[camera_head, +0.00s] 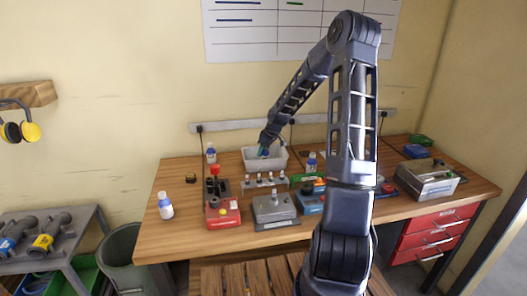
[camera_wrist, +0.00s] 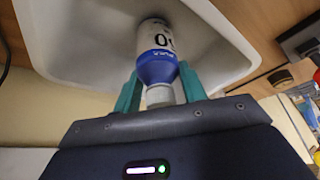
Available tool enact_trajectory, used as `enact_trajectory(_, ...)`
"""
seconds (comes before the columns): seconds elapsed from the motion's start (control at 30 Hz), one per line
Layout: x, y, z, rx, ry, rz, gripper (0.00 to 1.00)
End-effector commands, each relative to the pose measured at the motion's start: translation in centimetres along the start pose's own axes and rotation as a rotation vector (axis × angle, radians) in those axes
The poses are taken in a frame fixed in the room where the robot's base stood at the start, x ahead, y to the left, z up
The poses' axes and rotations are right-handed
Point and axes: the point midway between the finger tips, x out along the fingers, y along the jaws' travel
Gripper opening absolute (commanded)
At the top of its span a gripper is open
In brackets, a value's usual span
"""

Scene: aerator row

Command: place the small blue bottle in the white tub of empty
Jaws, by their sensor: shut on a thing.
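My gripper (camera_wrist: 160,82) has teal fingers and is shut on a small bottle (camera_wrist: 158,52). The bottle has a white body with dark print, a blue band and a pale end between the fingers. In the wrist view the bottle is over the inside of the white tub (camera_wrist: 225,62); I cannot tell whether it touches the tub. In the head view the tub (camera_head: 266,167) stands at the back of the wooden table, and my gripper (camera_head: 263,151) reaches down at it. The held bottle is not clear there.
Other blue and white bottles stand left of the tub (camera_head: 211,154), at the table's left edge (camera_head: 166,207) and right of the tub (camera_head: 312,162). A red device (camera_head: 222,214), a grey device (camera_head: 274,210) and a small rack (camera_head: 264,181) stand in front.

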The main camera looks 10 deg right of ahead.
Motion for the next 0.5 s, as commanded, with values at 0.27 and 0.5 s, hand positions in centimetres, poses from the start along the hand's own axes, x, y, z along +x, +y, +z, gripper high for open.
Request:
enact_trajectory(0.27, 0.20, 0.01, 0.09, 0.000, 0.000, 0.000, 0.63)
enact_trajectory(0.5, 0.18, 0.01, 0.08, 0.000, 0.000, 0.000, 0.63)
